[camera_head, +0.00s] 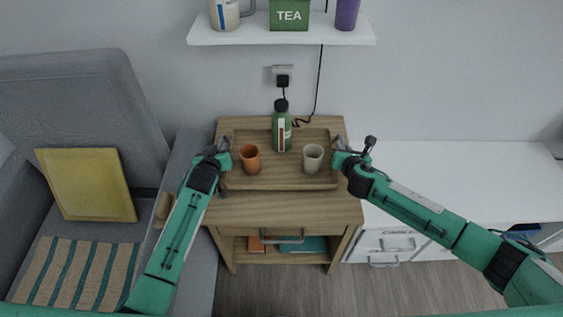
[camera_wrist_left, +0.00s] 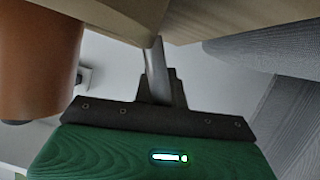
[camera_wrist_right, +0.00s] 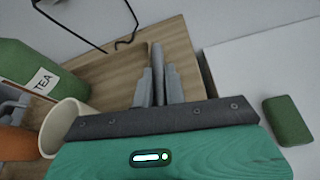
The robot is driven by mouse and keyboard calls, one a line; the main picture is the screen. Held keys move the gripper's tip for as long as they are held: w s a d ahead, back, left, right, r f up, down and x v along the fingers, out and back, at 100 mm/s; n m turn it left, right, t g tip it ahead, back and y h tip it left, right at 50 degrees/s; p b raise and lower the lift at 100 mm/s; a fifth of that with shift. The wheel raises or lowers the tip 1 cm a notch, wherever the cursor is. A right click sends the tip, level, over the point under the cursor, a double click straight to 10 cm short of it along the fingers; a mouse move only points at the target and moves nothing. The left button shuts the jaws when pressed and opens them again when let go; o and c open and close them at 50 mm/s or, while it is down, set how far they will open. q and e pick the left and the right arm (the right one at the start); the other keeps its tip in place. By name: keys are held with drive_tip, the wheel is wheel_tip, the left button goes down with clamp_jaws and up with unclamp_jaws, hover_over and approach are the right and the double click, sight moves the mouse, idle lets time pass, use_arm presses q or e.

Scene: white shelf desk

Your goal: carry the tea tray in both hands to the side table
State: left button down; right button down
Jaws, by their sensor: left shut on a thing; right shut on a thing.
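The wooden tea tray (camera_head: 280,181) is over the top of the wooden side table (camera_head: 290,210); I cannot tell whether it touches the top. It carries an orange cup (camera_head: 251,159), a pale cup (camera_head: 313,158) and a green bottle (camera_head: 281,130), all upright. My left gripper (camera_head: 225,148) is shut on the tray's left side, and its fingers (camera_wrist_left: 157,72) show in the left wrist view. My right gripper (camera_head: 339,146) is shut on the tray's right side, with its fingers (camera_wrist_right: 158,78) in the right wrist view. The grippers hide the gripped parts.
A grey sofa (camera_head: 100,90) with a yellow cushion (camera_head: 86,184) stands left. A low white cabinet (camera_head: 460,180) adjoins on the right. A white wall shelf (camera_head: 280,34) with a green TEA box (camera_head: 289,14) hangs above. A cord (camera_head: 319,80) runs down behind the tray.

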use_arm(q)
drive_tip(key=shift+f, duration=0.6)
use_arm(e)
drive_tip(key=shift+d+f, duration=0.1)
drive_tip(key=shift+f, duration=0.5)
use_arm(q)
drive_tip(key=c, duration=1.8)
unclamp_jaws()
drive_tip(key=shift+a+f, duration=0.1)
drive_tip(key=shift+f, duration=0.05)
use_arm(e)
drive_tip(key=c, duration=1.8)
unclamp_jaws()
drive_tip(key=shift+f, duration=0.15)
use_arm(q)
drive_tip(key=o, duration=0.3)
use_arm(e)
drive_tip(key=o, duration=0.3)
use_arm(q)
drive_tip(key=shift+o, duration=0.2)
use_arm(e)
drive_tip(key=shift+o, duration=0.2)
use_arm(q)
drive_tip(key=shift+s, duration=0.1)
